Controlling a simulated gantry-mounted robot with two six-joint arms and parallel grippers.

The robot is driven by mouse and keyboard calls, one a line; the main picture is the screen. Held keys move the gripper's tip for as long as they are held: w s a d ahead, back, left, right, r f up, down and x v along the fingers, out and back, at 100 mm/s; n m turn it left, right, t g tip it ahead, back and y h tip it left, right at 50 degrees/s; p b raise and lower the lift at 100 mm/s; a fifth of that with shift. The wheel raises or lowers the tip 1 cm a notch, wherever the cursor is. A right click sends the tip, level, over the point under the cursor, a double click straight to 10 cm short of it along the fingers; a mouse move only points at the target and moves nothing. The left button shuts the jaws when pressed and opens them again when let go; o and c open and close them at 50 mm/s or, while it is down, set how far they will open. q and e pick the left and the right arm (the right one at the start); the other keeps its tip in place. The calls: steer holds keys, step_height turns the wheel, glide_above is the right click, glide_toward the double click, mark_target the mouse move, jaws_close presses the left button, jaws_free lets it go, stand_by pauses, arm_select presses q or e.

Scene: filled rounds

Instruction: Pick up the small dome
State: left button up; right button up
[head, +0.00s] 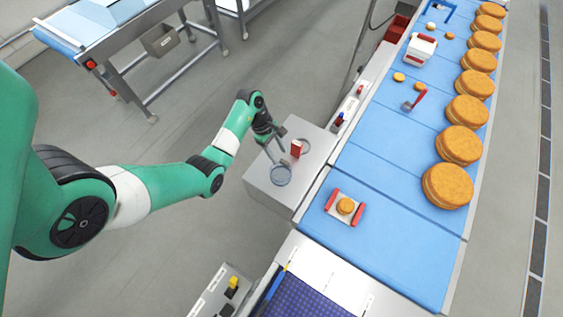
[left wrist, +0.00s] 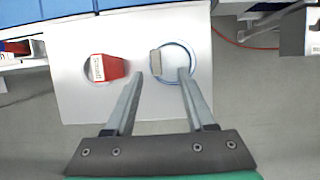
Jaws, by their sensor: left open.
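A red, tapered handle with a white label stands in a smaller grey ring on the metal stand; the label seems to read "Small", so I take this for the small dome (head: 296,149). It also shows in the left wrist view (left wrist: 115,67), left of my fingers. A larger blue-rimmed round piece (head: 281,176) with a grey grip lies beside it, clearer in the left wrist view (left wrist: 172,48). My left gripper (head: 276,155) is open and empty. In the left wrist view its fingertips appear on either side of the grey grip. Contact cannot be told.
The metal stand (head: 262,190) adjoins a blue conveyor (head: 385,235). On the conveyor are several stacked orange rounds (head: 447,187) and a small round on a tray with red ends (head: 331,206). A control box with buttons (head: 341,118) stands behind the stand. Grey floor lies left.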

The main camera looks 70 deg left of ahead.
mark_target(284, 161)
arm_select(q)
steer(key=x, duration=0.4)
steer(key=shift+w+f+b, duration=0.3)
jaws_close()
stand_by(1.1)
